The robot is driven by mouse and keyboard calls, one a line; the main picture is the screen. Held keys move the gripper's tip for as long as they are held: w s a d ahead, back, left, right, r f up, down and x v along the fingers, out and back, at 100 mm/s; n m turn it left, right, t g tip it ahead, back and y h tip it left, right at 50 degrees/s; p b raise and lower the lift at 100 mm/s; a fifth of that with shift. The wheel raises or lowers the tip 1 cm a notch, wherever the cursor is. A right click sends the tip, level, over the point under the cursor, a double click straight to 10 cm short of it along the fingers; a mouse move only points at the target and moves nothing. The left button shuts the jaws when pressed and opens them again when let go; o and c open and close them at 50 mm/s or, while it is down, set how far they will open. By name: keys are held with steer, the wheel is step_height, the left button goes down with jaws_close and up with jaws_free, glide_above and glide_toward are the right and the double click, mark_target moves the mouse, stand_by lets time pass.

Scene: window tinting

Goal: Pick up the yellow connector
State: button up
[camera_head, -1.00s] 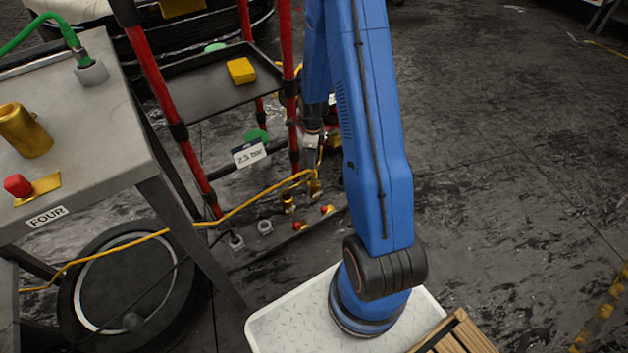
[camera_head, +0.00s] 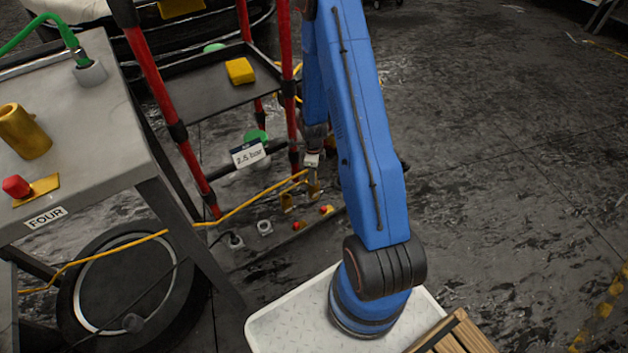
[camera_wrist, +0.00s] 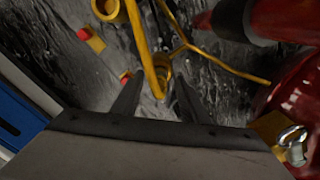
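The yellow connector (camera_wrist: 161,74) is brass-coloured and sits at the end of a yellow cable (camera_wrist: 143,42). In the wrist view it shows between and just beyond the fingertips. My gripper (camera_wrist: 158,88) is open, with a gap on each side of the connector, and nothing is held. In the head view my gripper (camera_head: 313,172) is low beside the red-framed rack, close to the cable's end. The connector (camera_head: 314,188) there is small and partly mixed with the fingers.
Red buttons on yellow plates (camera_wrist: 92,38) and a yellow cylindrical fitting (camera_wrist: 108,8) lie left of the connector in the wrist view. A red cylinder (camera_wrist: 290,90) is close on the right. The rack's red post (camera_head: 292,110) stands just left of my arm; open floor lies right.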

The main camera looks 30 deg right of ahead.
steer(key=shift+f, duration=0.65)
jaws_close()
